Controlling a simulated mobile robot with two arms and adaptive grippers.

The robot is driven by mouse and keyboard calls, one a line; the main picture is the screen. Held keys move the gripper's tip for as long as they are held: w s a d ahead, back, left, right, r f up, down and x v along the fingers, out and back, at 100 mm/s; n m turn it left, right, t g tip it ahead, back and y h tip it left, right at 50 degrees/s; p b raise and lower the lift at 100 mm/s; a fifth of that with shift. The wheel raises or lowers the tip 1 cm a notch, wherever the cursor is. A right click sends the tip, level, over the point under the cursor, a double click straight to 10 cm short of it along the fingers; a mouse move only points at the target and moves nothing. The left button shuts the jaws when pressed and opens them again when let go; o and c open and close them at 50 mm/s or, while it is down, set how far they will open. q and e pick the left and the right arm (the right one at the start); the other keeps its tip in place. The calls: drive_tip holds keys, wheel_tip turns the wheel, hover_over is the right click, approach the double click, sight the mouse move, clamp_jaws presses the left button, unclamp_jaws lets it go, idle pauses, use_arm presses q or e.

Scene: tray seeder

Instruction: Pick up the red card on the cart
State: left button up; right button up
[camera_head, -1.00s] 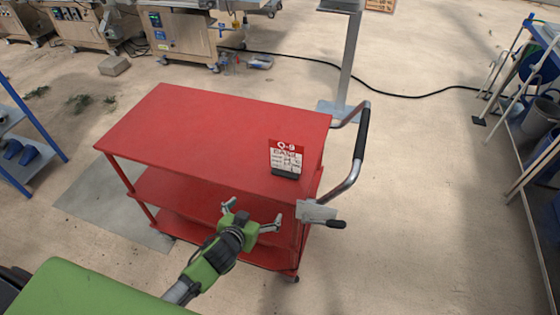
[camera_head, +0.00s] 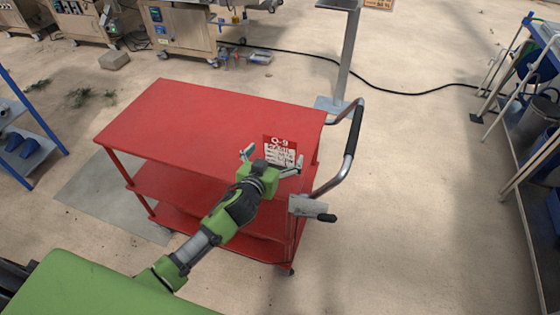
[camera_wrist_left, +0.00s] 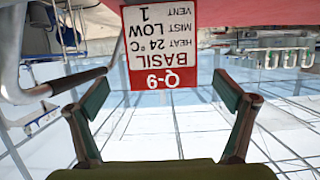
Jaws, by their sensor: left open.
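The red card (camera_head: 280,142) has a red band reading Q-9 above a white printed part. It stands upright near the right end of the red cart's top (camera_head: 215,115). My left gripper (camera_head: 272,158) is open and empty, with its fingers spread at either side of the card's lower part in the head view. In the left wrist view the card (camera_wrist_left: 160,45) appears upside down, beyond and between the open fingers (camera_wrist_left: 163,88), with a gap on each side. It reads BASIL. The card's base is hidden by the gripper in the head view. My right gripper is not in view.
The cart's bent handle (camera_head: 350,150) rises just right of the card. A grey post (camera_head: 346,60) stands behind the cart. Blue shelving is at both sides. The rest of the cart top is clear.

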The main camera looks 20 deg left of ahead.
sight(280, 146)
use_arm(q)
drive_tip(key=shift+w+a+p, duration=0.1)
drive_tip(key=shift+w+p, duration=0.2)
drive_tip(key=shift+w, duration=0.25)
drive_tip(key=shift+p+x, duration=0.4)
drive_tip(key=shift+x, duration=1.75)
drive_tip(key=shift+s+a+f, duration=0.1)
drive_tip(key=shift+f, duration=0.05)
drive_tip(key=shift+c, duration=0.4)
drive_tip(key=c, duration=1.5)
